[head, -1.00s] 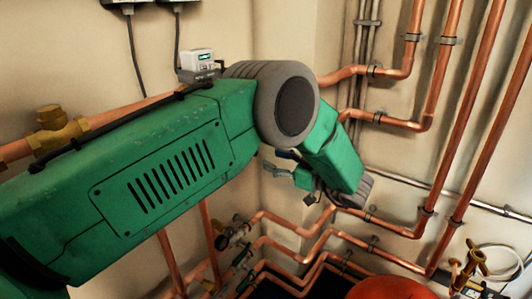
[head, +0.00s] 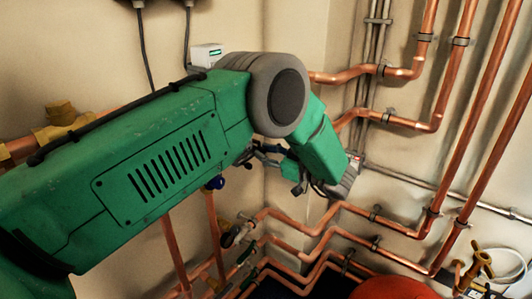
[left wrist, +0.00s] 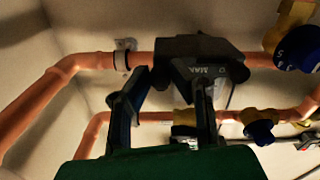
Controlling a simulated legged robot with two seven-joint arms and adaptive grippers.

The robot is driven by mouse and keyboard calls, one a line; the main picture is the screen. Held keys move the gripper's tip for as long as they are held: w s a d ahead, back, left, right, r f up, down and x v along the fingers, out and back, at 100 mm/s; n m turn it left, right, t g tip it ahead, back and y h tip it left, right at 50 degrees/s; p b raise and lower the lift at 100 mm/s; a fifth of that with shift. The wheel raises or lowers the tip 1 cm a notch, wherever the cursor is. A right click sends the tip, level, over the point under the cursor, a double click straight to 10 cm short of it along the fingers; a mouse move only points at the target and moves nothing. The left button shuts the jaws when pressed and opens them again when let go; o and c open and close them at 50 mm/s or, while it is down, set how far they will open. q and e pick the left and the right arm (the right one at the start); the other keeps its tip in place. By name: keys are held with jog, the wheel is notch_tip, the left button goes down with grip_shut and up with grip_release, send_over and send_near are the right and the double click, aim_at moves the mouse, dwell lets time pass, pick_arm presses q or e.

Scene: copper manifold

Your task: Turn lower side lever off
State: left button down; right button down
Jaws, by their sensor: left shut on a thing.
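My left gripper (head: 262,153) is partly hidden below my green forearm in the head view, with its fingers by the wall pipes. In the left wrist view my left gripper (left wrist: 172,78) has its two dark fingers up against a dark part with pale lettering (left wrist: 215,70) in front of the upper copper pipe. The fingers are apart, closed on this part; I cannot tell whether it is the lever itself. Brass valves with blue handles show to the right, one upper (left wrist: 300,48) and one lower (left wrist: 258,132). My right gripper is not in view.
Copper pipes (head: 440,95) cover the right wall. Lower pipes with small valves (head: 238,232) run below my gripper. A white meter (head: 207,54) stands behind my forearm. A red rounded object (head: 395,288) is at the bottom right.

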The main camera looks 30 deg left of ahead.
pick_arm(q)
jog(key=shift+d, duration=0.1)
jog(key=shift+m, duration=0.3)
jog(key=m+p, duration=0.1)
jog(key=m, duration=0.1)
jog(key=shift+m, duration=0.3)
jog(key=m+p, duration=0.2)
jog(key=m, duration=0.2)
jog(key=shift+m, duration=0.3)
jog(key=m+p, duration=0.1)
jog(key=m, duration=0.3)
jog(key=shift+d, duration=0.1)
jog(key=shift+d+f+m, duration=0.1)
jog(key=shift+m, duration=2)
